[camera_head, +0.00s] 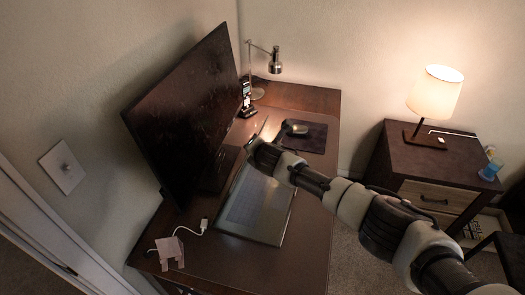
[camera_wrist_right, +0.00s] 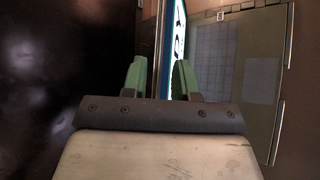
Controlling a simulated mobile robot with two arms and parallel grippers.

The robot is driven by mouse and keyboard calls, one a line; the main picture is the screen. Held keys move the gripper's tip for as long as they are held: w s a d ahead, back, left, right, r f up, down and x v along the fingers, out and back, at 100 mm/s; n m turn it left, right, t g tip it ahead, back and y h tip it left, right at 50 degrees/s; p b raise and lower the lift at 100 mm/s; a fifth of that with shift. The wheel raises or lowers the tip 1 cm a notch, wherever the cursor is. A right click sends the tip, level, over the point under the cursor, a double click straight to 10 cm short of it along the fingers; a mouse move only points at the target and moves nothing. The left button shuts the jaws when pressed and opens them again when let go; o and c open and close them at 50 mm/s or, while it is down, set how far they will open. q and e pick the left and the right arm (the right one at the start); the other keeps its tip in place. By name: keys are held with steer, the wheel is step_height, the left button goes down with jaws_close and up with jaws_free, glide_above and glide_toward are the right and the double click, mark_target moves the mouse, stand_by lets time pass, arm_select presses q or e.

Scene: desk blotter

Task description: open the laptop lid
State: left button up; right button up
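A flat grey slab with a paler rim, seemingly the laptop's base (camera_head: 254,208), lies on the desk below the monitor. In the right wrist view the base (camera_wrist_right: 262,75) lies at the right with a faint grid on it. A narrow lit white-and-blue strip with black marks, apparently the laptop lid's screen (camera_wrist_right: 179,35) seen at a steep angle, stands beside it, so the lid looks partly raised. My right gripper (camera_wrist_right: 160,78) has green fingers set apart around the strip's near end; I cannot tell if they touch it. The gripper (camera_head: 258,150) covers the slab's far end. My left gripper is out of view.
A large dark monitor (camera_head: 185,110) stands close at the left. A mouse (camera_head: 297,128) on a dark pad, a desk lamp (camera_head: 275,62) and a phone on a stand (camera_head: 246,98) are behind. A white cable end (camera_head: 204,224) lies at front left. The desk's front right is clear.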

steer(key=v, duration=1)
